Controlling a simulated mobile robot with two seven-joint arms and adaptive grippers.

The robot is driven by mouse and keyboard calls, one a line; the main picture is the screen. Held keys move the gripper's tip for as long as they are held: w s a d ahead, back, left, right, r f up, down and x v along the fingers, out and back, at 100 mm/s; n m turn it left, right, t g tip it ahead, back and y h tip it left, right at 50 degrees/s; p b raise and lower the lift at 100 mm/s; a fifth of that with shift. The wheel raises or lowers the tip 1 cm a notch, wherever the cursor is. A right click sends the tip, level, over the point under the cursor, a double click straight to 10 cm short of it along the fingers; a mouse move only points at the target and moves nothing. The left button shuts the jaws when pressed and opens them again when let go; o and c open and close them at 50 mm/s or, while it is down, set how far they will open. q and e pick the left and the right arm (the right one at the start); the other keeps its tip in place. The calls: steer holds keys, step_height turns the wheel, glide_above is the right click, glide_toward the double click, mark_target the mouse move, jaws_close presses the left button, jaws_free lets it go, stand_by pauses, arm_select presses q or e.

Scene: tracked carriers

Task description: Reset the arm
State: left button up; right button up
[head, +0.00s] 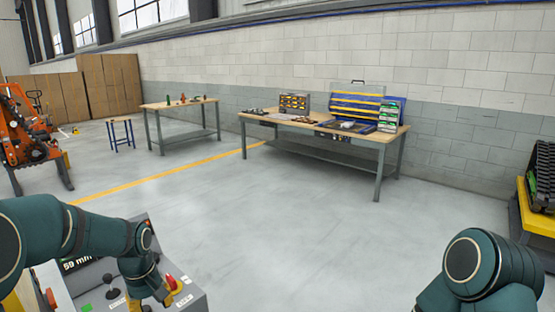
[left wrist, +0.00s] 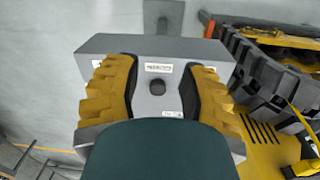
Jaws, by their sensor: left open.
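My left arm comes in from the left in the head view, bends over a grey control console (head: 185,299) and points down. The console has a display, black joysticks and a red button (head: 172,282). In the left wrist view my left gripper (left wrist: 160,72) shows its yellow, dark-lined fingers spread wide, with nothing seen held between them. Beyond and between them is a grey box with labels and a black knob; I cannot tell whether they touch it. My right arm's teal elbow shows at the lower right of the head view; its gripper is out of frame.
A long workbench (head: 385,142) with tool cases and a smaller table (head: 153,106) stand by the wall. A stool (head: 120,122) and an orange machine (head: 28,140) are at left. A black-and-yellow tracked carrier (head: 538,222) stands at right. The middle floor is clear.

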arm_select(q)
steer(key=d+f+m+h, duration=0.1)
steer(key=d+f+m, duration=0.1)
steer(key=d+f, duration=0.5)
steer(key=s+d+f+m+h, duration=0.1)
steer(key=s+d+f+m, duration=0.1)
steer(key=s+d+f, duration=0.4)
steer(key=s+d+f+m+t+h, duration=0.1)
steer(key=s+d+f+m, duration=0.1)
steer(key=s+d+f, duration=0.4)
steer(key=s+f, duration=0.4)
steer(key=shift+f+m, duration=0.15)
steer(key=shift+m, duration=0.25)
steer(key=shift+a, duration=0.1)
stand_by(0.7)
